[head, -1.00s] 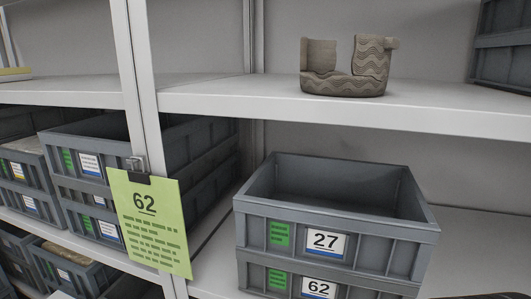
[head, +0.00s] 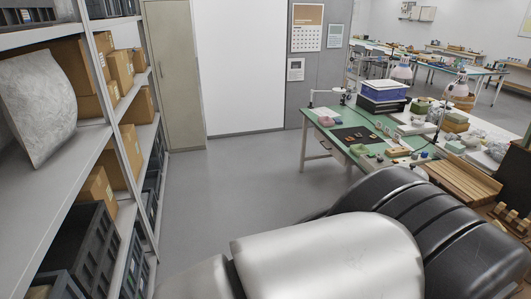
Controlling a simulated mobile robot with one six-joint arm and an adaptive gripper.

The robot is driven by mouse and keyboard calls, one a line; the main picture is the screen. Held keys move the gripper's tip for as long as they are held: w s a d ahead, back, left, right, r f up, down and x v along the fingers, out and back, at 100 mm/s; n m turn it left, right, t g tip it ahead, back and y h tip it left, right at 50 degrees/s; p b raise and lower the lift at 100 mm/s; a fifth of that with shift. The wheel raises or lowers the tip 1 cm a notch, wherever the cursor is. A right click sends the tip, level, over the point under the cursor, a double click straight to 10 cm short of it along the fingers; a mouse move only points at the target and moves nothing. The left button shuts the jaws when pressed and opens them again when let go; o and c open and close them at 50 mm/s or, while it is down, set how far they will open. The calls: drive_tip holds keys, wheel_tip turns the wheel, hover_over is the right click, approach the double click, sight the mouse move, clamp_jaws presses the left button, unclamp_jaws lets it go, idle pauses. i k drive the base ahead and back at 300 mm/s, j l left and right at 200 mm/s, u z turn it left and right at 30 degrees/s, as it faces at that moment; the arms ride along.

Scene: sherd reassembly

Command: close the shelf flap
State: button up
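No shelf flap can be made out for certain. Open shelves (head: 75,165) run along the left side of the view. A pale grey, mottled, slightly curved panel or bag (head: 38,107) stands tilted on an upper shelf at the far left; I cannot tell which it is. My arm fills the lower right foreground as large silver and black links. My gripper is not in view.
Cardboard boxes (head: 97,189) and dark crates (head: 80,252) fill the shelves. A green-topped workbench (head: 330,128) with trays and lamps stands at the right. A tall beige cabinet (head: 176,75) stands at the back. Grey floor (head: 232,185) lies clear between shelves and bench.

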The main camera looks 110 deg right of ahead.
sight(439, 179)
drive_tip(key=z, duration=5.25)
drive_tip(key=i, duration=0.65)
drive_tip(key=i+j+z, duration=0.1)
drive_tip(key=i, duration=0.5)
drive_tip(key=i+j, duration=0.1)
drive_tip(key=i, duration=0.55)
drive_tip(key=i+j+z, duration=0.1)
drive_tip(key=i, duration=0.5)
drive_tip(key=i+j, duration=0.15)
drive_tip(key=i, duration=0.5)
drive_tip(key=l+z, duration=0.05)
